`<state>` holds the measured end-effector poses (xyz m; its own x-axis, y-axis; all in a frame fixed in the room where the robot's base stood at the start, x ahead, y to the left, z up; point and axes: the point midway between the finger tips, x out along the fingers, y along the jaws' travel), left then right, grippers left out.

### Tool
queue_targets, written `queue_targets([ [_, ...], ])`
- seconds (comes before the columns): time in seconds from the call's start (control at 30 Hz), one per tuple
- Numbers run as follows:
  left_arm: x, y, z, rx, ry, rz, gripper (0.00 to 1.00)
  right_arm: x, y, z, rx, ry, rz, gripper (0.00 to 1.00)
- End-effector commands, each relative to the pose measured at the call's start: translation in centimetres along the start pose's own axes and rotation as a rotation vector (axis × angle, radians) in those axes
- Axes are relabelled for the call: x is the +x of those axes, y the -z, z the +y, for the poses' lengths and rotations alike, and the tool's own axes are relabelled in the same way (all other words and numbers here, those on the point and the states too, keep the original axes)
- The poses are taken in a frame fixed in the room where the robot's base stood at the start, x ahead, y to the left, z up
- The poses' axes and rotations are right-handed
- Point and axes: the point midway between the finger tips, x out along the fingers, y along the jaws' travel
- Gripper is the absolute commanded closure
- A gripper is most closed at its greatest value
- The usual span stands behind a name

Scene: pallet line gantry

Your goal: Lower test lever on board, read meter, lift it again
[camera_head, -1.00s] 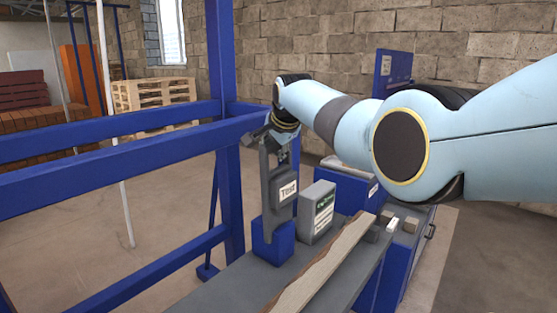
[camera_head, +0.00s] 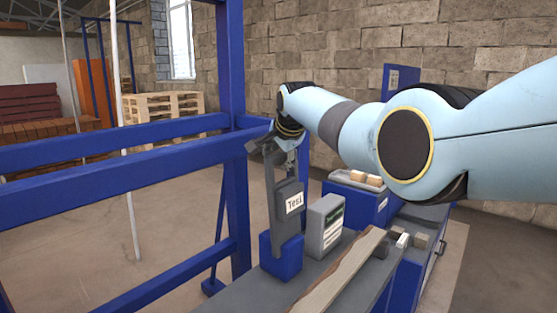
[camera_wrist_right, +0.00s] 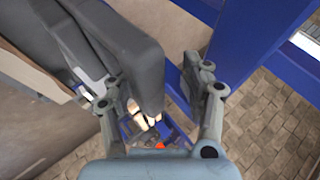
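The dark grey test board (camera_head: 288,222), with a white "Test" label (camera_head: 294,203), stands upright in a blue base (camera_head: 282,257) on a grey bench. A grey meter box (camera_head: 325,224) with a green display stands just to its right; its reading is too small to make out. My right gripper (camera_head: 280,150) is at the top of the board, pointing down. In the right wrist view its fingers (camera_wrist_right: 158,90) are well apart, with a dark grey block (camera_wrist_right: 125,50) near the left finger. I cannot tell which part is the lever. My left gripper is not visible.
A wooden plank (camera_head: 338,272) lies along the bench (camera_head: 245,293). Small blocks sit beyond it, and tan blocks lie in a tray (camera_head: 345,183) behind. Blue gantry beams (camera_head: 110,155) cross the left, with a post (camera_head: 232,120) close to the board. Stacked pallets (camera_head: 165,110) stand farther back.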

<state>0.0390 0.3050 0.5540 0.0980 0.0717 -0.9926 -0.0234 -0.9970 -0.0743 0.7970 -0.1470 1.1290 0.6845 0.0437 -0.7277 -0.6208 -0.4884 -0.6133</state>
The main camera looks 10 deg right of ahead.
Motion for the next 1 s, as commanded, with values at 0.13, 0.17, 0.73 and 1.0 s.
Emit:
queue_targets([
  [0.13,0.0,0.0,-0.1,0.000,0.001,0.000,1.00,0.1,0.0,0.1,0.000,-0.003,0.000,0.52],
  [0.17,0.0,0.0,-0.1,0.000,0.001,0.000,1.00,0.1,0.0,0.2,0.000,-0.004,-0.001,0.52],
  [0.73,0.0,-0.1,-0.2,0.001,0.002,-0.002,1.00,-3.7,-0.1,0.3,0.001,-0.003,-0.001,0.52],
  [1.0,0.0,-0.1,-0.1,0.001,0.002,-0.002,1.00,-8.7,-0.1,0.2,0.000,-0.003,0.000,0.52],
])
